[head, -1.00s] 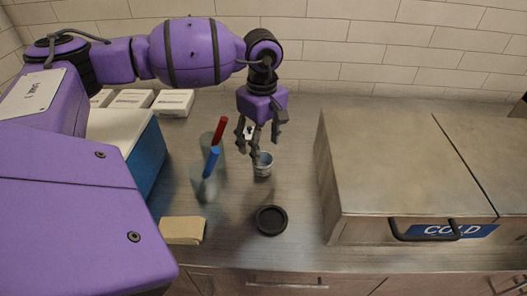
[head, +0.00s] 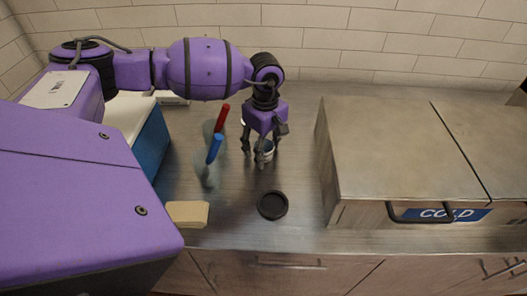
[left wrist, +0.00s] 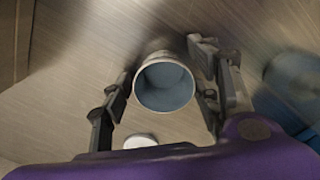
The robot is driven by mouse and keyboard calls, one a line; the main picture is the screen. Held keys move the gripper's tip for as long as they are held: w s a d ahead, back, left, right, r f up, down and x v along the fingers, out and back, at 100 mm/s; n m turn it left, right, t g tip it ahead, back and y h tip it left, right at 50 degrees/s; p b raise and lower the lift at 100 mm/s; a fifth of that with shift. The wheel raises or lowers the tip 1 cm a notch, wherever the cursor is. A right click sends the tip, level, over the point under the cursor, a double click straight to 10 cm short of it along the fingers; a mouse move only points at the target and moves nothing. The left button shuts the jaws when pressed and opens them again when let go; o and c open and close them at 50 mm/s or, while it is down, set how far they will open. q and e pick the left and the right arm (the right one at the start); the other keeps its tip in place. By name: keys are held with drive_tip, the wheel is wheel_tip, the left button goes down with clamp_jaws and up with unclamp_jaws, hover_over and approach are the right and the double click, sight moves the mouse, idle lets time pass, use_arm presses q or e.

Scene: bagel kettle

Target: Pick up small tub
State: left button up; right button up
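The small tub (head: 266,150) stands upright on the steel counter, a small round cup with a pale rim. In the left wrist view the tub (left wrist: 165,84) shows its open top and blue-grey inside. My left gripper (head: 262,154) points down over the tub, its fingers on either side of it. In the left wrist view the gripper (left wrist: 163,85) is open, with the tub between its fingers; a firm grip does not show. In the head view the fingers partly hide the tub. My right gripper is not in view.
A round black lid (head: 272,205) lies in front of the tub. Two containers with a red handle (head: 222,117) and a blue handle (head: 214,149) stand left of it. A tan block (head: 187,213) lies front left. A steel cold box (head: 390,160) stands right.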

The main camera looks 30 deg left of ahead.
use_arm(q)
drive_tip(key=c, duration=0.6)
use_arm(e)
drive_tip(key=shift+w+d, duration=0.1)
use_arm(q)
drive_tip(key=shift+r, duration=0.1)
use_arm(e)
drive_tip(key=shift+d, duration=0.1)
use_arm(q)
drive_tip(key=shift+r, duration=0.25)
wheel_tip(320, 180, up, 2)
drive_tip(key=shift+w+r, duration=0.1)
drive_tip(key=shift+r, duration=0.1)
drive_tip(key=s+d+r, duration=0.2)
drive_tip(key=d+r, duration=0.1)
drive_tip(key=d, duration=0.1)
drive_tip(key=s+d+r+b, duration=0.1)
drive_tip(key=s+d+r, duration=0.2)
drive_tip(key=d, duration=0.1)
drive_tip(key=s+d+r, duration=0.2)
drive_tip(key=d+r, duration=0.2)
drive_tip(key=shift+s+b, duration=0.3)
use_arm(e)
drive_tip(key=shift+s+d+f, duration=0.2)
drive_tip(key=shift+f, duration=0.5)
